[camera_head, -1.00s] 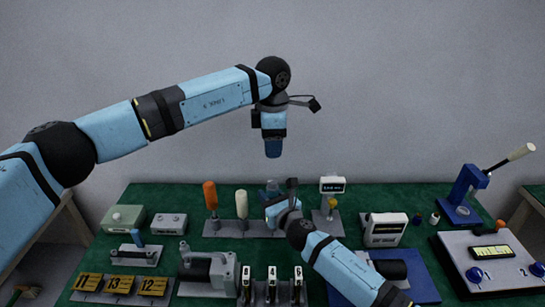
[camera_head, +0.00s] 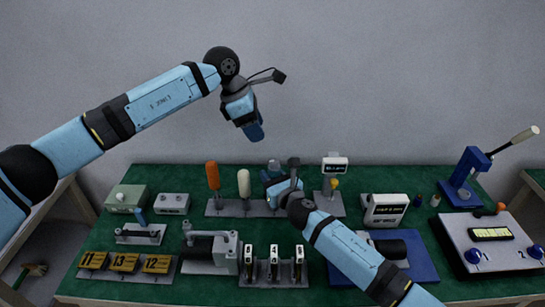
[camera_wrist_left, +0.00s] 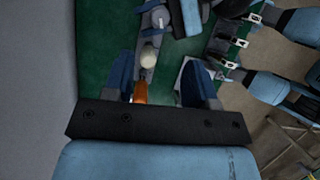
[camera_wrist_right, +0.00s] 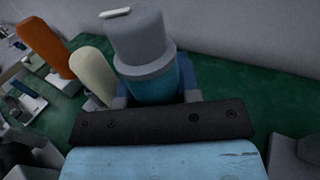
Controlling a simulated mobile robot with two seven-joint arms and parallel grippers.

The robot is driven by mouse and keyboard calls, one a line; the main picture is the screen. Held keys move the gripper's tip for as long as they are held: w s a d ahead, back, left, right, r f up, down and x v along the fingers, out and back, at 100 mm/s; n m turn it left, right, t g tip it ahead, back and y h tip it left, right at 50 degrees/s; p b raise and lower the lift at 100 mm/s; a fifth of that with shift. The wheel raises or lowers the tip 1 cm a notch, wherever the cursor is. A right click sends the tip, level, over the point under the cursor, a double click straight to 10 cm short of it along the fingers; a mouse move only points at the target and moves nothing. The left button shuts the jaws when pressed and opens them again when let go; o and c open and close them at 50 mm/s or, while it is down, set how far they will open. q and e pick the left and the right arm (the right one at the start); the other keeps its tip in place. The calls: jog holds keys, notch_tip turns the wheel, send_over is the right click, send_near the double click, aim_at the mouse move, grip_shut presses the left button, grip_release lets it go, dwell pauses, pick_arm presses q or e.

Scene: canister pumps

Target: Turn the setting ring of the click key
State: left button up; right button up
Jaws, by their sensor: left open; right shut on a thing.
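An upright tool with a blue-teal body and a grey cap with a white mark (camera_wrist_right: 145,42), seemingly the click key, fills the middle of the right wrist view. Its grey top (camera_head: 274,165) shows in the head view at the rack. My right gripper (camera_head: 277,183) is shut on its body below the cap; the fingers are partly hidden. My left gripper (camera_head: 256,132) is open and empty in the air, above and left of the key, pointing down and tilted. In the left wrist view its blue fingers (camera_wrist_left: 158,80) are spread.
The rack (camera_head: 228,209) also holds an orange-handled tool (camera_head: 212,175) and a cream-handled tool (camera_head: 243,183). A small display stand (camera_head: 334,166) is to the right. Numbered yellow plates (camera_head: 124,262), a grey clamp-like device (camera_head: 212,249) and a blue lever press (camera_head: 466,178) stand around.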

aim_at(274, 161)
pick_arm(q)
jog(key=x, duration=1.1)
jog(key=shift+c, duration=0.2)
jog(key=c, duration=0.9)
